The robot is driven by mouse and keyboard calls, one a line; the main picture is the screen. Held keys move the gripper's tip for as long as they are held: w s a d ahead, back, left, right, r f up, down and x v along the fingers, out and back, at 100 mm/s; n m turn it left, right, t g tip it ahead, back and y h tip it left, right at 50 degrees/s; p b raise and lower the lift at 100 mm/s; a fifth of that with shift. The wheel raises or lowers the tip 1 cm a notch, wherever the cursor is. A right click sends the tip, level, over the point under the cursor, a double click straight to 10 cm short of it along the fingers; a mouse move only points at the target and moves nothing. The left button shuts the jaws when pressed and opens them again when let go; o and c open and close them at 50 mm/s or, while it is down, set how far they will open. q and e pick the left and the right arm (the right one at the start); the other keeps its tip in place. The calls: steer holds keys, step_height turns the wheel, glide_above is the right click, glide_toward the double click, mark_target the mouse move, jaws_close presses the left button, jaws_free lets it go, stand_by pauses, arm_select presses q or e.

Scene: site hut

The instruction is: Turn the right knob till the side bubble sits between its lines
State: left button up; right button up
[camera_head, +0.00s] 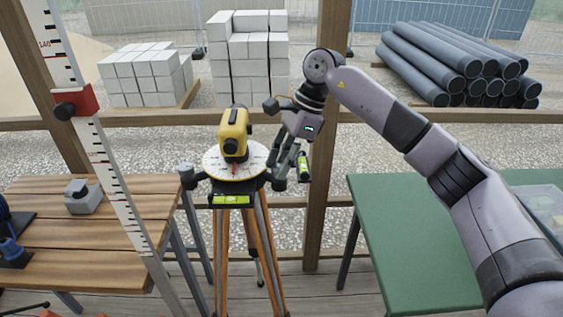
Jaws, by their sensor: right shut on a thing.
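A yellow levelling instrument (234,134) stands on a round white plate (213,163) on top of a tripod (222,250). A dark left knob (187,172) is at the plate's left edge. My right gripper (279,166) reaches down from the upper right and is shut on the right knob (279,182), which its fingers partly cover. The side vial (303,167), yellow-green in a dark holder, is just right of the gripper. Its bubble is too small to place against the lines. A front vial (230,200) lies below the plate's front edge. My left gripper is not in view.
A white measuring staff (121,205) with a red clamp (75,103) leans at left. A wooden bench (110,225) stands left and a green table (430,235) right. A timber post (322,220) rises behind the gripper. White blocks (250,50) and grey pipes (430,60) are outside.

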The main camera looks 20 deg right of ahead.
steer(key=o, duration=1.1)
steer(key=shift+o, duration=0.2)
steer(key=shift+r, duration=0.1)
steer(key=v, duration=1.1)
steer(key=shift+d+r, duration=0.15)
steer(key=shift+r, duration=0.25)
